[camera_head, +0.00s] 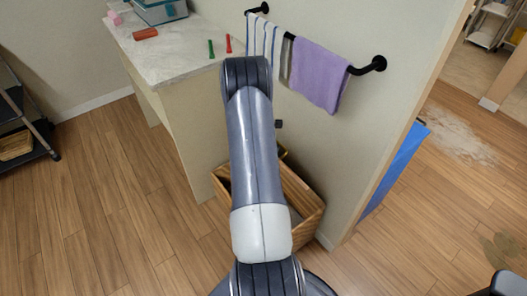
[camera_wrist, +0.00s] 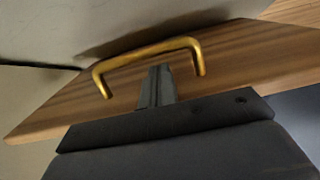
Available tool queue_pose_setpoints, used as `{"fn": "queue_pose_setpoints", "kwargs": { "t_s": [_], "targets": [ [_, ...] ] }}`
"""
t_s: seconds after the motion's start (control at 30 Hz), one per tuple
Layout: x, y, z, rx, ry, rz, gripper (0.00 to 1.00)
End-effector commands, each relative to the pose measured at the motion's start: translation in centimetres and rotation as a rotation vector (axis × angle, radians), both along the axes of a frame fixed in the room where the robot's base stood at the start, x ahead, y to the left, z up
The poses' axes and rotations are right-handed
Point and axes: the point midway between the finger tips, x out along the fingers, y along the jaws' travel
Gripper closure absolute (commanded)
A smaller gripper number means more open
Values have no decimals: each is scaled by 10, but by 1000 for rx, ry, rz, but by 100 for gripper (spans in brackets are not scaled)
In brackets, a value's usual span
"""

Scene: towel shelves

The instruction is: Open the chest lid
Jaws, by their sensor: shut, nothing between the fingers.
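The wooden chest (camera_head: 309,203) stands on the floor against the wall, largely hidden behind my arm in the head view. Its top looks open there, with a dim interior showing right of my arm. In the wrist view a wooden panel, apparently the lid (camera_wrist: 235,70), lies tilted across the picture with a brass bar handle (camera_wrist: 150,52) on it. My gripper (camera_wrist: 157,72) is shut and empty. Its fingertips appear between the two legs of the handle, close to its bar; whether they touch it I cannot tell. The gripper is hidden in the head view.
A counter (camera_head: 175,62) stands left of the chest with small items on it. A towel bar (camera_head: 367,68) with a purple towel (camera_head: 320,75) and a striped towel (camera_head: 262,42) hangs above the chest. A dark shelf (camera_head: 25,125) is at far left. Wood floor at left is clear.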

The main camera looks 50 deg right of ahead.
Motion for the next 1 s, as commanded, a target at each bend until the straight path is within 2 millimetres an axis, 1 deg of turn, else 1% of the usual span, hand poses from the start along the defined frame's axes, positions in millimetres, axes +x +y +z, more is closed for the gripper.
{"fn": "queue_pose_setpoints", "kwargs": {
  "t_s": [0.03,0.2,0.4,0.6,1.0],
  "targets": [
    [-3,-9,7,0,-1,-3,100],
    [-8,-33,14,0,0,-2,100],
    [-13,-51,17,-1,1,-1,100],
    [-14,-58,18,-2,1,-1,100],
    [-15,-62,20,-8,0,-1,100]
  ]
}}
